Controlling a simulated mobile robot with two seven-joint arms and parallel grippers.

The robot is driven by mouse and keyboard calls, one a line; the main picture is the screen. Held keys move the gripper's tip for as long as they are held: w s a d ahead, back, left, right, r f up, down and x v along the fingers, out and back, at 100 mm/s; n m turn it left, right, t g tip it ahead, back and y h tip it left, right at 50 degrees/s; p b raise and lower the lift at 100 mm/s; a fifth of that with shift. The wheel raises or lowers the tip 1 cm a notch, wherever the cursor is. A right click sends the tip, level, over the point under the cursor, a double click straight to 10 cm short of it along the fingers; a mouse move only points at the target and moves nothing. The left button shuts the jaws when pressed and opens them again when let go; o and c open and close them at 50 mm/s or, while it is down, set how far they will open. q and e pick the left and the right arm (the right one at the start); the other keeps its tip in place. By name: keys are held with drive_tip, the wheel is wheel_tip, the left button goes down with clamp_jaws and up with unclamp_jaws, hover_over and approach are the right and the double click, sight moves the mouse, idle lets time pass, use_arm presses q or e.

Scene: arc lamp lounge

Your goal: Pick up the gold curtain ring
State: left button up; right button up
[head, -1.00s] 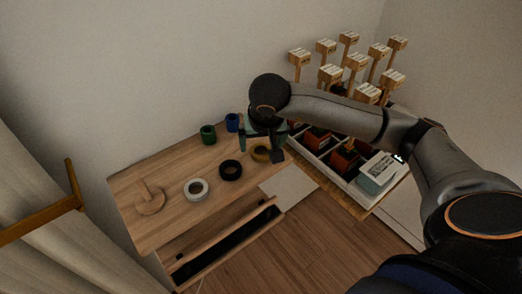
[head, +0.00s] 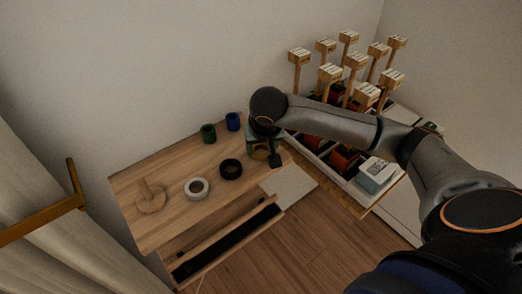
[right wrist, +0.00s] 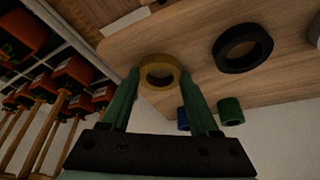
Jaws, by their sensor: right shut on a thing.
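The gold curtain ring (head: 260,152) is near the right end of the wooden top, partly hidden by my right gripper (head: 264,154). In the right wrist view the ring (right wrist: 160,60) sits between the fingertips of my right gripper (right wrist: 160,78), one green finger on each side. The gripper is shut on it. I cannot tell whether the ring is clear of the wood. My left gripper is not in view.
On the wooden top (head: 180,222) are a black ring (head: 231,178), a white ring (head: 197,196), a wooden peg stand (head: 150,206), a green cup (head: 208,134) and a blue cup (head: 233,122). An open drawer (head: 232,243) juts out below. A planter tray with several wooden markers (head: 330,72) stands right.

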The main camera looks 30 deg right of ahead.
drive_tip(key=c, duration=0.5)
drive_tip(key=shift+r, duration=0.1)
drive_tip(key=shift+c, duration=0.2)
